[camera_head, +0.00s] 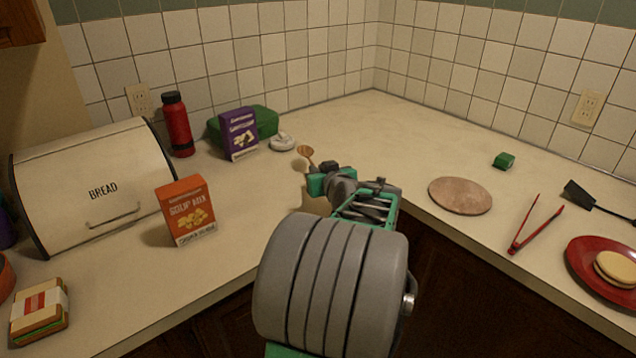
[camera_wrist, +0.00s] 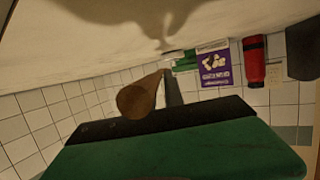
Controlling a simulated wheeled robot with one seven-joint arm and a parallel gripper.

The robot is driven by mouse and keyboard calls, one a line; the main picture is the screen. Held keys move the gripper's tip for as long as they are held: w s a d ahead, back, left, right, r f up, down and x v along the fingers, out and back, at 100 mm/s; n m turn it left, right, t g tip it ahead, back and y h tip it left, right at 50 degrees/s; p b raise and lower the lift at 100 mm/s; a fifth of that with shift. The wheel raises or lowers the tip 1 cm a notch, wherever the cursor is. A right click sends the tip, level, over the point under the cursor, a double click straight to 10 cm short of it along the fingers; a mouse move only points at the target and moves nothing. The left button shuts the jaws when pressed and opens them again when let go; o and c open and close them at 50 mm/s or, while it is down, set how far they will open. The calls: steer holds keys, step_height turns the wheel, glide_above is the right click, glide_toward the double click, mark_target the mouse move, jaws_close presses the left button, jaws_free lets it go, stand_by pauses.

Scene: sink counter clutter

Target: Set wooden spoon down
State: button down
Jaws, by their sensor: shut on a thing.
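The wooden spoon (camera_head: 305,152) shows its bowl just beyond my gripper in the head view; most of its handle is hidden by the gripper. My gripper (camera_head: 320,181) is shut on the spoon over the back part of the counter, near the corner. In the wrist view, which is upside down, the round brown end of the spoon (camera_wrist: 138,99) points toward the camera beside a dark finger. I cannot tell whether the spoon touches the counter (camera_head: 352,128).
Left of my gripper are an orange soup box (camera_head: 187,211), a purple box (camera_head: 239,134), a red bottle (camera_head: 177,125) and a bread bin (camera_head: 95,185). Right are a round board (camera_head: 460,195), red tongs (camera_head: 535,225) and a red plate (camera_head: 590,270). The back corner is clear.

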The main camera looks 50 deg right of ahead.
steer(key=shift+w+d+f, duration=0.15)
steer(key=shift+f, duration=0.6)
steer(key=shift+w+d+f, duration=0.15)
steer(key=shift+w+f, duration=0.05)
steer(key=shift+f, duration=0.55)
steer(key=shift+w+d+f, duration=0.15)
steer(key=shift+f, duration=0.6)
steer(key=shift+f+b, duration=0.2)
steer(key=shift+b, duration=0.1)
steer(key=c, duration=1.4)
jaws_free()
steer(key=shift+c, duration=0.2)
steer(key=shift+s+a+r, duration=0.1)
steer(key=shift+s+r, duration=0.1)
steer(key=shift+r, duration=0.1)
steer(key=v, duration=1.1)
steer(key=shift+s+a, duration=0.2)
steer(key=shift+a, duration=0.05)
